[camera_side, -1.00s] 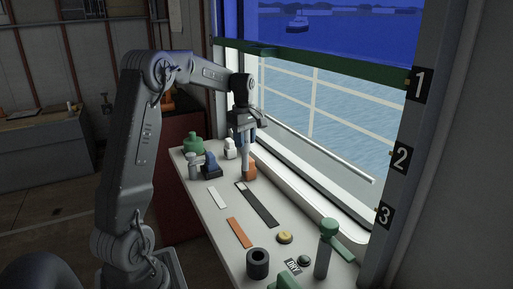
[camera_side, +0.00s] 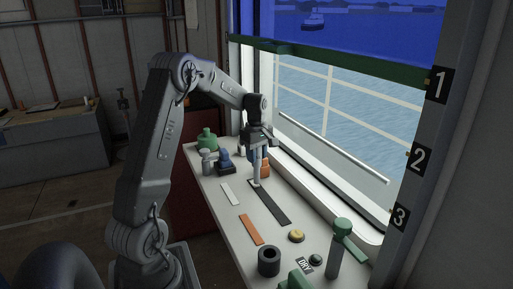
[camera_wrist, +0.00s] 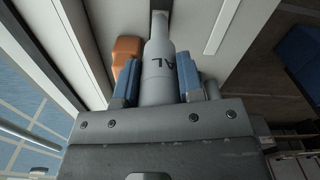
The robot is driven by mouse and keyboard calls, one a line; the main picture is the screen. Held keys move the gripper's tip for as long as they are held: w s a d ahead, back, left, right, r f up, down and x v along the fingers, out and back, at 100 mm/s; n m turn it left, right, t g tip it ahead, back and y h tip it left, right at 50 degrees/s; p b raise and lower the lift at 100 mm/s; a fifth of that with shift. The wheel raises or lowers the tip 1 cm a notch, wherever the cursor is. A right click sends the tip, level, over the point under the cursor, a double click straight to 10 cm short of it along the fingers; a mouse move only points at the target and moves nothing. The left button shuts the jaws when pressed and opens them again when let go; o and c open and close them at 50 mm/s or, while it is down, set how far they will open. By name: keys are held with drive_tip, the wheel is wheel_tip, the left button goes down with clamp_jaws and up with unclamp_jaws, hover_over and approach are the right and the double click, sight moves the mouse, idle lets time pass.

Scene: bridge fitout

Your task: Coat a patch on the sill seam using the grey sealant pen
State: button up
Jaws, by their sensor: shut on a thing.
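My gripper (camera_side: 258,146) is shut on the grey sealant pen (camera_side: 257,168), which it holds nozzle down over the far end of a dark strip (camera_side: 270,206) on the white sill. In the wrist view, the pen (camera_wrist: 158,65) sits between the blue finger pads (camera_wrist: 160,82), with part of its lettering visible. The nozzle points away toward the white surface. Whether the tip touches the strip is unclear. An orange block (camera_side: 265,169) stands right beside the pen; it also shows in the wrist view (camera_wrist: 127,58). I cannot tell which line is the seam.
A white strip (camera_side: 229,194) and an orange strip (camera_side: 250,229) lie left of the dark one. A blue stamp-like item (camera_side: 226,164) and a green bottle (camera_side: 207,140) stand behind. A black ring (camera_side: 268,262), yellow button (camera_side: 296,236) and green-topped post (camera_side: 335,258) stand nearer. The window frame borders the right.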

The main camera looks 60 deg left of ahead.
drive_tip(key=shift+d+f, duration=0.55)
drive_tip(key=shift+d, duration=9.45)
drive_tip(key=shift+a, duration=9.65)
drive_tip(key=shift+a+r, duration=0.2)
drive_tip(key=shift+r, duration=0.35)
drive_tip(key=shift+a+r, duration=0.15)
drive_tip(key=shift+r, duration=3.3)
